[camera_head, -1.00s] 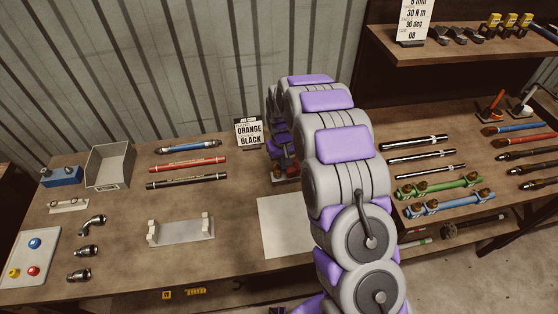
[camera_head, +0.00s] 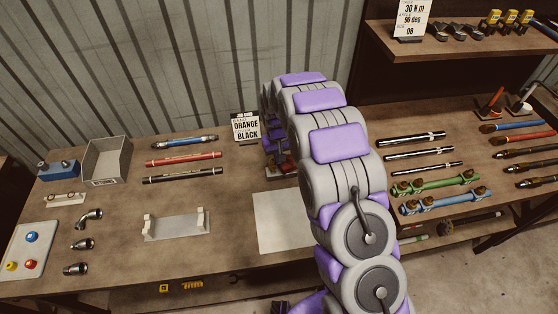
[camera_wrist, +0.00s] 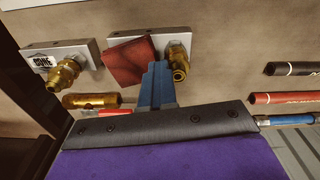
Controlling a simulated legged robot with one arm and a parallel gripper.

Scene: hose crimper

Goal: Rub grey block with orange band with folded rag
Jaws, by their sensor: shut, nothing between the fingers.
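The folded rag (camera_wrist: 130,62) is dark red and lies between two grey blocks in the wrist view, partly over the right one. The left grey block (camera_wrist: 85,48) carries a label and a brass fitting. The right grey block (camera_wrist: 198,42) carries another brass fitting. I cannot make out which block has an orange band. My gripper (camera_wrist: 156,68) shows as blue fingers, shut and empty, at the rag's lower right edge beside the right fitting. I cannot tell whether it touches the rag. In the head view my arm hides most of this spot.
A brass cylinder (camera_wrist: 90,101) lies left of my fingers. Hoses (camera_wrist: 285,98) lie to the right. In the head view, a card (camera_head: 246,126) reads orange and black. A grey bin (camera_head: 106,160), white cradle (camera_head: 177,226) and pale sheet (camera_head: 283,221) stand or lie on the bench.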

